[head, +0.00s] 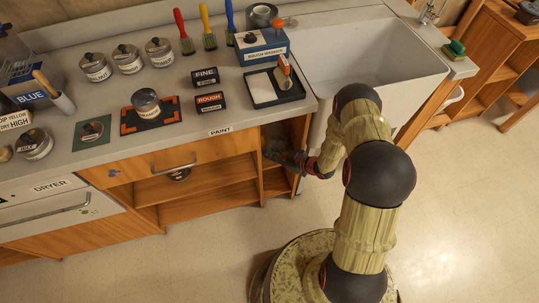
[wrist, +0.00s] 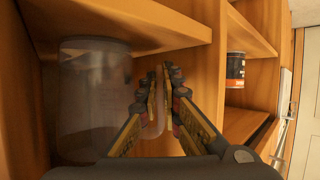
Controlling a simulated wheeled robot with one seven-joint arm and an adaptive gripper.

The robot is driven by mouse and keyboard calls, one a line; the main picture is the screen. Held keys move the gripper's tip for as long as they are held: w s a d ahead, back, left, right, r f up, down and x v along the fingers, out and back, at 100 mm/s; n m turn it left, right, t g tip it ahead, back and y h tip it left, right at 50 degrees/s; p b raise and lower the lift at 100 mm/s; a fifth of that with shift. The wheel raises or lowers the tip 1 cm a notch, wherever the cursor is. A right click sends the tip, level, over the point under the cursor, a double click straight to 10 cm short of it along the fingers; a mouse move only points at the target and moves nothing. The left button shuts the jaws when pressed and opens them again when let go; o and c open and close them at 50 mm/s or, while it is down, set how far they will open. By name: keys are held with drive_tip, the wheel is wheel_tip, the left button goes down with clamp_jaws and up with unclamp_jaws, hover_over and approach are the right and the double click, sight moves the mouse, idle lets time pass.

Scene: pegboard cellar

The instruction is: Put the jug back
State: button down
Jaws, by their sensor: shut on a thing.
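The jug (wrist: 90,95) is a clear, smoky cylinder at the left of the wrist view, upright inside a wooden shelf compartment. Its handle lies between the fingers of my gripper (wrist: 165,78), which is shut on it. The jug's base is partly hidden by my gripper, so I cannot tell whether it touches the board below. In the head view my gripper (head: 287,157) reaches into the open cupboard under the counter, left of the sink; the jug cannot be made out clearly there.
A shelf board (wrist: 145,25) runs just above the jug. A dark labelled tin (wrist: 235,70) stands in the compartment to the right, past an upright divider. The counter (head: 185,80) above carries tins, brushes and a black tray (head: 262,100). The floor (head: 460,210) at right is clear.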

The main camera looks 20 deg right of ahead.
drive_tip(key=c, duration=2.5)
unclamp_jaws()
drive_tip(key=o, duration=0.5)
drive_tip(key=p+v, duration=0.4)
drive_tip(key=v, duration=0.8)
